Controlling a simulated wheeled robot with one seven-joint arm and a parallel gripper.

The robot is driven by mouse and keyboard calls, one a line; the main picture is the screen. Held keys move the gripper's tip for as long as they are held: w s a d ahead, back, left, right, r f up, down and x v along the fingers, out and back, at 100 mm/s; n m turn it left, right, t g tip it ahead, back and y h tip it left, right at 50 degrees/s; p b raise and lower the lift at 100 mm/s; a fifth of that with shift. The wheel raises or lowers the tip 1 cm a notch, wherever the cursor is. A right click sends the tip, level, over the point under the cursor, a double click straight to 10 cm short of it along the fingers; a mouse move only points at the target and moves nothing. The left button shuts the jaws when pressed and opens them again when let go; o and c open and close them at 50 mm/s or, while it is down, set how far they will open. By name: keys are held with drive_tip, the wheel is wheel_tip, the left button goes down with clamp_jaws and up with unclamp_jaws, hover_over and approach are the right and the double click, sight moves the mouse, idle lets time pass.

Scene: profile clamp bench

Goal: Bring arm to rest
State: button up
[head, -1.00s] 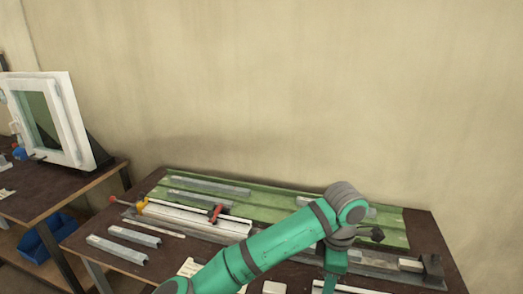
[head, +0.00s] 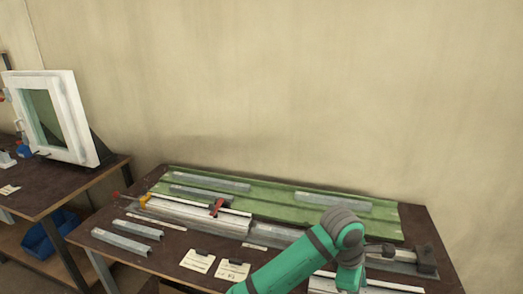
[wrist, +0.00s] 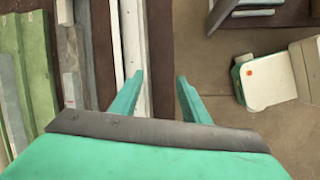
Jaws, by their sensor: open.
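My gripper (wrist: 160,78) is open in the wrist view, with two green fingers apart and nothing between them. It points down above the front edge of the bench (head: 175,244), beside a pale long profile (wrist: 132,45). In the head view my green arm reaches in from the bottom, over the front right of the bench. The gripper itself is hidden or out of frame there.
A green ribbed mat (head: 270,204) carries grey profiles. A white profile (head: 195,216) lies with a red clamp (head: 216,207). Loose profiles (head: 127,240) and cards (head: 197,261) lie in front. A window frame (head: 52,115) stands on the left table.

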drive_tip(key=s+d+f+m+t+h, duration=0.2)
drive_tip(key=d+t+h, duration=0.4)
drive_tip(key=d+h, duration=0.45)
drive_tip(key=s+a+f+t+y, duration=0.45)
drive_tip(key=s+a+f, duration=0.2)
drive_tip(key=a, duration=0.35)
drive_tip(key=s+a+f+t+y, duration=0.45)
drive_tip(key=s+a+f, duration=0.2)
drive_tip(key=a, duration=0.35)
drive_tip(key=s+a+r+m+y, duration=0.2)
drive_tip(key=s+a+m+y, duration=0.3)
drive_tip(key=s+a+m, duration=0.5)
drive_tip(key=s+a, duration=0.6)
drive_tip(key=s, duration=0.3)
drive_tip(key=shift+s+r+m+y, duration=0.15)
drive_tip(key=shift+s+m+y, duration=0.05)
drive_tip(key=shift+m+y, duration=0.15)
